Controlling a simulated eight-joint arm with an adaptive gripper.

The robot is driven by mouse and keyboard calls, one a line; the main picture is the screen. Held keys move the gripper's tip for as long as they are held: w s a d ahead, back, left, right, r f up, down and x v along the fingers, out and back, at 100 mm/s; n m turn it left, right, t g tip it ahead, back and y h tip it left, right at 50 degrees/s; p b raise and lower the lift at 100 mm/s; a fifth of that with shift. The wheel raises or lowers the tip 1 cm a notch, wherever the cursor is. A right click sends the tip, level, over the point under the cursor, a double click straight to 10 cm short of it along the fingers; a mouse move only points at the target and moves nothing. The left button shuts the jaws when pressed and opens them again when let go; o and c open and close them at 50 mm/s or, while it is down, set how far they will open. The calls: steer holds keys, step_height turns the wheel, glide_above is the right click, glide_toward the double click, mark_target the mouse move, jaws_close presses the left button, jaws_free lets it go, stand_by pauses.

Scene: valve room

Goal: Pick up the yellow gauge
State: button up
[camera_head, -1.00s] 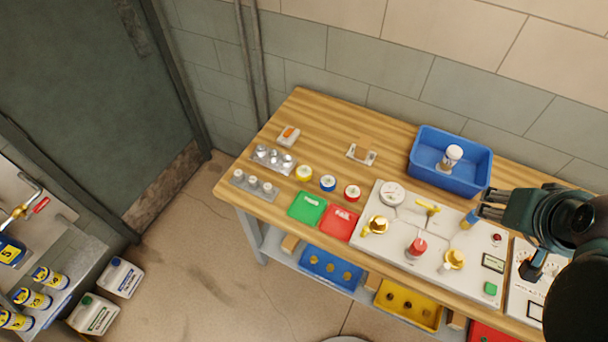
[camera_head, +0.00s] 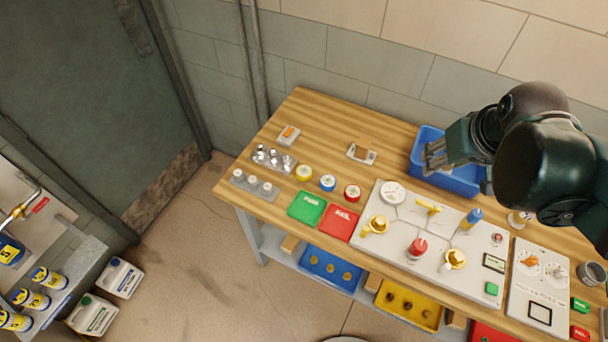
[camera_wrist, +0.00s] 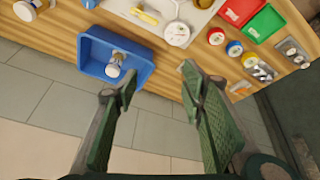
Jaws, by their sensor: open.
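The yellow gauge (camera_head: 304,173) is a small round dial with a yellow rim, lying on the wooden workbench. It is the leftmost of a row with a blue gauge (camera_head: 328,183) and a red gauge (camera_head: 352,192). In the wrist view the yellow gauge (camera_wrist: 249,60) shows right of the fingers, at the far end of the row. My gripper (camera_head: 433,157) is open and empty, over the blue bin, well to the right of the yellow gauge. The fingers also show apart in the wrist view (camera_wrist: 160,77), with nothing between them.
The blue bin (camera_wrist: 92,55) holds a white jar (camera_wrist: 115,62). A white bracket (camera_head: 362,153) lies behind the gauges. Metal holders (camera_head: 272,158) stand left; a fitted panel (camera_head: 400,245) lies right. Bench behind the bracket is clear.

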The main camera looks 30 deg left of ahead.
steer(key=w+a+f+n+g, duration=0.1)
steer(key=w+a+f+n, duration=0.25)
steer(key=a, duration=0.65)
steer(key=n+g, duration=0.3)
steer(key=n, duration=0.3)
glide_above(304, 171)
steer(key=d, duration=0.2)
steer(key=f, duration=0.9)
steer(key=f+b, duration=0.1)
steer(key=f, duration=0.8)
steer(key=shift+w+a+f, duration=0.1)
steer(key=shift+w+a, duration=0.05)
steer(key=shift+a, duration=0.05)
steer(key=shift+s+a+f+n+g, duration=0.25)
steer(key=shift+a+f+n+g, duration=0.05)
steer(key=shift+a+f+n, duration=0.1)
steer(key=shift+a+f, duration=0.15)
steer(key=shift+f, duration=1.15)
steer(key=shift+f, duration=0.15)
steer(key=shift+w+a+f, duration=0.1)
steer(key=shift+a+f, duration=0.05)
steer(key=shift+f, duration=1.1)
steer(key=shift+w+a+f, duration=0.1)
steer(key=shift+f, duration=1.1)
